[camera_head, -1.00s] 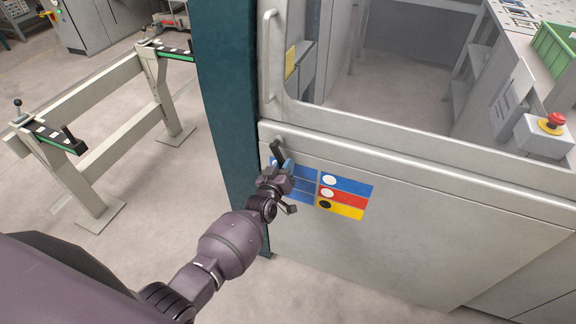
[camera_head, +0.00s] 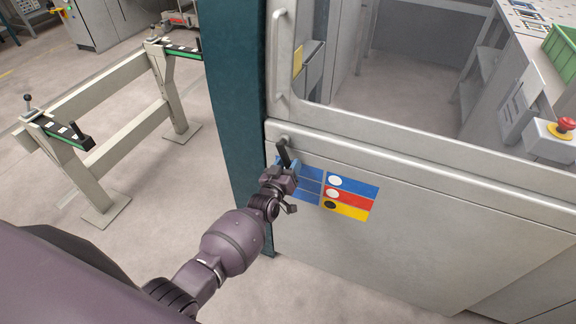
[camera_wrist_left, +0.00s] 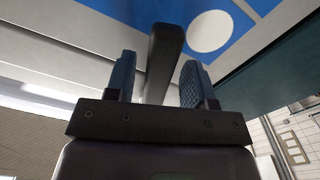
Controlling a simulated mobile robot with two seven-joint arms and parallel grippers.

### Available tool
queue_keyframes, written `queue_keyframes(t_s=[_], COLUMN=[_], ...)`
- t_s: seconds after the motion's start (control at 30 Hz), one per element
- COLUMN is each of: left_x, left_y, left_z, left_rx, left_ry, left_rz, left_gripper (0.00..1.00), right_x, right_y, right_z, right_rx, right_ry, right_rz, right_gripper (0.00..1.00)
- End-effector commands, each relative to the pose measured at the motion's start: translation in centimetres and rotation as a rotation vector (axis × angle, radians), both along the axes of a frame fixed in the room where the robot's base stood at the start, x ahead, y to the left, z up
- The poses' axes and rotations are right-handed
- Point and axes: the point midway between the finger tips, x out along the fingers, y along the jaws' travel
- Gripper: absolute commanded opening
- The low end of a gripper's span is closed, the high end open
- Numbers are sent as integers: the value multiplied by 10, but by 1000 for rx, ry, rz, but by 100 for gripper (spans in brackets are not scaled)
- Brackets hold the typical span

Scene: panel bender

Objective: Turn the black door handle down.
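The black door handle (camera_head: 284,153) sits on the grey door (camera_head: 400,230), near its left edge, just below the window ledge. It slants steeply, its lower part close to my left gripper (camera_head: 291,169). In the left wrist view the black handle (camera_wrist_left: 160,62) stands between the two blue-padded fingers of my left gripper (camera_wrist_left: 158,78). The fingers are apart, with a visible gap on each side of the handle. Whether a finger touches it elsewhere I cannot tell. My right gripper is not in view.
A dark teal post (camera_head: 238,110) stands left of the door. A vertical grey grab bar (camera_head: 281,55) is above the handle. A blue, red and yellow label (camera_head: 352,193) is right of the gripper. A beige stand (camera_head: 110,125) stands at left on open floor.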

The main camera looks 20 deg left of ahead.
Motion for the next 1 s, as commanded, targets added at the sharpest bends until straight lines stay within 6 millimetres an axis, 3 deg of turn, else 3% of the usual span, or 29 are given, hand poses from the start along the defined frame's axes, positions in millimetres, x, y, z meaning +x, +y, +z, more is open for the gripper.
queue_keyframes(t_s=[0.37,0.8,1.0], left_x=[-11,-79,-100], left_y=[0,2,3], left_z=[0,0,0], left_rx=[-4,-3,-1], left_ry=[1,1,0], left_rz=[0,1,1], left_gripper=[49,49,49], right_x=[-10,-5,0], right_y=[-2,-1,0], right_z=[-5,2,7], right_rx=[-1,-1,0], right_ry=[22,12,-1], right_rz=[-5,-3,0], right_gripper=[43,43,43])
